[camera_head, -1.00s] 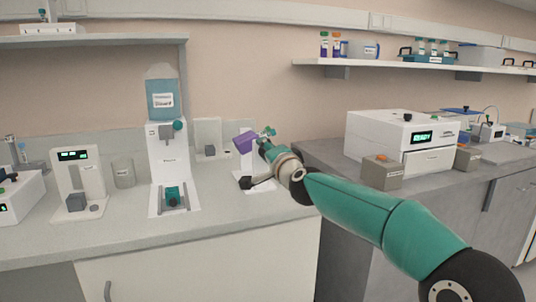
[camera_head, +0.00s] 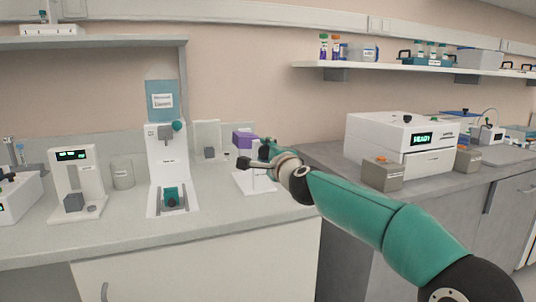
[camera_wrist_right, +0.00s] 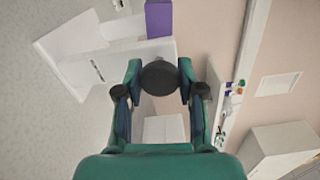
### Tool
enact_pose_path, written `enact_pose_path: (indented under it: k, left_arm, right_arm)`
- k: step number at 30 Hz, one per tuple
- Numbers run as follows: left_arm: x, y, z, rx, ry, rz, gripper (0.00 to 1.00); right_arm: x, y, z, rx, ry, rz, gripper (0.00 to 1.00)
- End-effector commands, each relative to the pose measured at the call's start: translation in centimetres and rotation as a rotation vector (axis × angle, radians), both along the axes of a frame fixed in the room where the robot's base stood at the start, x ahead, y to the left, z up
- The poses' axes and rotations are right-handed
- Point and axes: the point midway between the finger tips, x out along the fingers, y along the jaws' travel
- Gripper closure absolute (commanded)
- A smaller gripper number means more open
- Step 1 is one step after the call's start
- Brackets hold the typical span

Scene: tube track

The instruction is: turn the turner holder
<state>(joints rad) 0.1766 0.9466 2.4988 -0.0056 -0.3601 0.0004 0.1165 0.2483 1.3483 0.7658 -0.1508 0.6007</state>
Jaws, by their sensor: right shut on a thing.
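The turner holder is a small purple block (camera_head: 243,140) on a white stand (camera_head: 254,182) at the bench's right end. The block sits level in the head view. In the wrist view the purple block (camera_wrist_right: 158,18) is at the top, beside the white stand (camera_wrist_right: 72,36). My right gripper (camera_head: 262,153) is at the right side of the holder. In the wrist view its fingers (camera_wrist_right: 160,85) are shut on a dark round knob (camera_wrist_right: 160,76). The link between knob and block is hard to make out. My left gripper is not in view.
A white dispenser (camera_head: 168,160) with a blue container (camera_head: 160,98) stands left of the holder. A white machine (camera_head: 400,142) reading READY and a grey box (camera_head: 383,176) stand right of my arm. A shelf (camera_head: 430,68) is above. The bench front is clear.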

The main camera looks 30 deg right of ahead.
Motion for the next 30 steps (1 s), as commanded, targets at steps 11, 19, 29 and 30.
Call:
enact_pose_path:
  k: [11,19,29,30]
  left_arm:
    - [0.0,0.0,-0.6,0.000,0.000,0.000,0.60]
    - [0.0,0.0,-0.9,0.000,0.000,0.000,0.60]
    - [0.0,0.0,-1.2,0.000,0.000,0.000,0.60]
    - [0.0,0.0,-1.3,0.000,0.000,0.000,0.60]
  right_arm:
    - [0.1,-0.2,-0.9,0.185,-0.034,-0.004,0.97]
    - [0.1,-0.1,-1.0,0.318,-0.064,-0.004,0.97]
    - [0.2,0.0,-1.0,0.477,-0.103,-0.005,0.97]
    - [0.2,0.0,-1.1,0.496,-0.107,-0.005,0.97]
